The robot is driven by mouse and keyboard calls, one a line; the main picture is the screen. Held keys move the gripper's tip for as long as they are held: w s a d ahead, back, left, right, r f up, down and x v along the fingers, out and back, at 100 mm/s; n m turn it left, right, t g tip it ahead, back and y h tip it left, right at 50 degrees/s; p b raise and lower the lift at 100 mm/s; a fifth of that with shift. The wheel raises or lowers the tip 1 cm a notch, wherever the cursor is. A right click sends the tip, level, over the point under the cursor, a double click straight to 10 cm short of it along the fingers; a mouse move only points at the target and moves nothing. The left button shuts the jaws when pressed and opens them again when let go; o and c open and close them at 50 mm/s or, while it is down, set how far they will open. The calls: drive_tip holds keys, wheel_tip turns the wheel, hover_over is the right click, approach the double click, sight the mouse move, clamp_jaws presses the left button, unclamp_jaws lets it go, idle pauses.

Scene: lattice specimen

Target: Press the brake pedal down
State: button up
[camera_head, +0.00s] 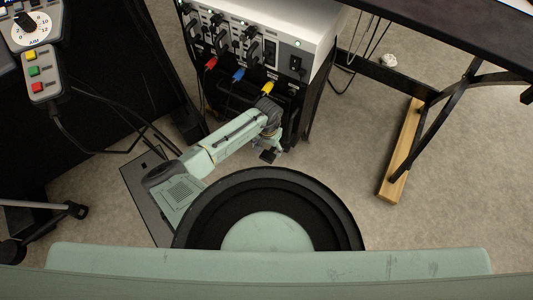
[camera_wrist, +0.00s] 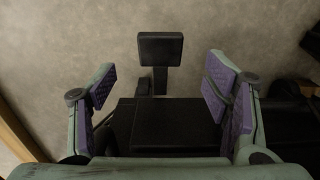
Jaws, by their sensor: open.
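A black rectangular pedal pad (camera_wrist: 160,48) on a short stem shows at the top middle of the wrist view, above the grey floor. It also shows in the head view as a small dark pad (camera_head: 268,156) beside my gripper (camera_head: 269,137). In the wrist view my gripper (camera_wrist: 160,88) is open, with purple finger pads spread to the left and right. The pedal pad lies between the fingers' lines and beyond their tips in the picture. A dark block (camera_wrist: 165,125) fills the space between the fingers. I cannot tell whether the gripper touches the pedal.
A rack of equipment (camera_head: 265,45) with red, blue and yellow plugs stands right behind my wrist. A table with black legs and a wooden foot (camera_head: 400,155) is on the right. A button pendant (camera_head: 38,75) and cables are on the left.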

sight(268, 156)
wheel_tip(268, 156, down, 7)
drive_tip(key=shift+f+b, duration=0.15)
drive_tip(key=shift+b, duration=0.35)
drive_tip(key=shift+c, duration=0.4)
